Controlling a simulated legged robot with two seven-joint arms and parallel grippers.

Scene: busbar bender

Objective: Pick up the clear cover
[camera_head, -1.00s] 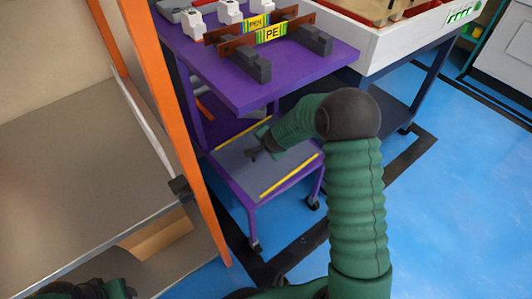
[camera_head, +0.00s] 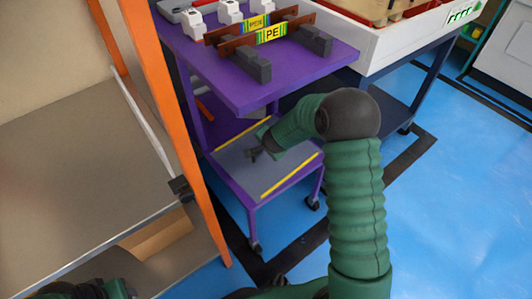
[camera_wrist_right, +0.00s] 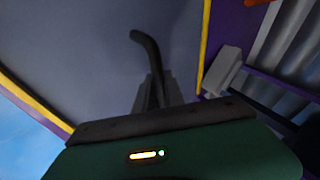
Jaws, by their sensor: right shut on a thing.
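The clear cover (camera_head: 235,158) appears as a flat see-through panel over the lower shelf of the purple cart, between yellow strips. Its outline is hard to tell from the shelf. In the wrist view the grey panel (camera_wrist_right: 80,50) fills the space ahead, with a bent black handle (camera_wrist_right: 145,45) standing out. My right gripper (camera_head: 256,153) is low over the panel, and its fingers (camera_wrist_right: 157,92) are shut around the handle. The lower end of the handle is hidden by the fingers. Only a piece of my left arm shows at the bottom left; its gripper is out of view.
The purple cart top (camera_head: 250,80) overhangs the shelf and carries copper bars with a PE label (camera_head: 271,33) and dark blocks. An orange post (camera_head: 165,100) stands close to the left. A white-sided table (camera_head: 400,45) is behind right. Blue floor (camera_head: 450,200) is clear on the right.

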